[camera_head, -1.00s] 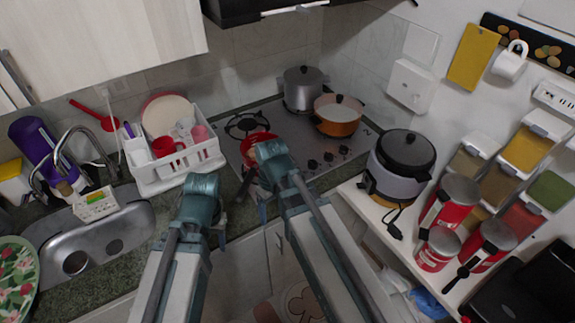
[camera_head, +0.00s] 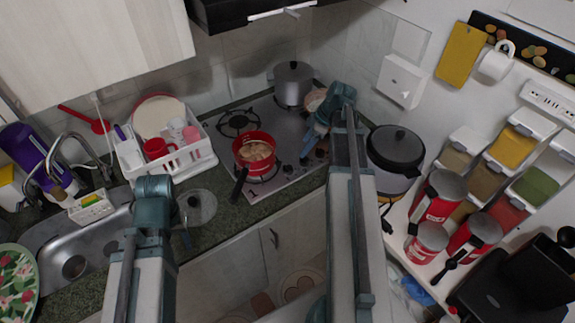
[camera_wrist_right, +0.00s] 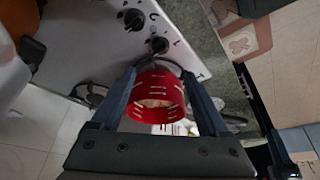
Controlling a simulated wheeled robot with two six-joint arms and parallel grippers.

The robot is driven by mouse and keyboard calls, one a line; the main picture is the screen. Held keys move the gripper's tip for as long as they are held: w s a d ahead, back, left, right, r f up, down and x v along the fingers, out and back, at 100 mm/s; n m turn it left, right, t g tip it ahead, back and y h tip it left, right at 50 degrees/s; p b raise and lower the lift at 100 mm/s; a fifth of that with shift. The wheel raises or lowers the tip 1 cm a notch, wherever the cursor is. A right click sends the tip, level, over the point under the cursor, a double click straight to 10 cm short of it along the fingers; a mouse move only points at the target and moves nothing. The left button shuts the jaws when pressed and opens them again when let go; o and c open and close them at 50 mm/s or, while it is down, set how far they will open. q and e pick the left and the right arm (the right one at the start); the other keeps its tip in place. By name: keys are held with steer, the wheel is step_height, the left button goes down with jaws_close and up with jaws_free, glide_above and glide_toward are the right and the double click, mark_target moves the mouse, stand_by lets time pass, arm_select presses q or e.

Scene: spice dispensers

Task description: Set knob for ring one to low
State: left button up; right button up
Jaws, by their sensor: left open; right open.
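The stove (camera_head: 215,115) has a row of black knobs along its front right; one knob (camera_head: 287,169) shows left of my right gripper (camera_head: 312,148), and others are partly hidden by it. My right gripper is open, over the knob area, with nothing held. In the right wrist view two knobs, a farther one (camera_wrist_right: 133,18) and a nearer one (camera_wrist_right: 158,45), lie beyond the open fingers (camera_wrist_right: 162,88). A red pan (camera_head: 254,150) with food stands on the front left burner; it also appears between the fingers in the wrist view (camera_wrist_right: 157,108). My left gripper (camera_head: 163,238) is open and empty, before the counter.
A steel pot (camera_head: 294,85) stands at the stove's back. An orange pot (camera_wrist_right: 12,25) is mostly hidden by my right arm in the head view. A rice cooker (camera_head: 396,160) stands to the right. A glass lid (camera_head: 199,207) lies on the counter, below a white dish rack (camera_head: 187,158).

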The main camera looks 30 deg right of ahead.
mark_target(290, 167)
steer(key=b+x, duration=1.1)
steer(key=x, duration=0.1)
steer(key=shift+f+b, duration=0.35)
steer(key=shift+w+a+f+b, duration=0.15)
steer(key=shift+a+f+b, duration=0.1)
steer(key=shift+f+b, duration=0.3)
steer(key=shift+r, duration=0.1)
steer(key=shift+c, duration=0.3)
jaws_close()
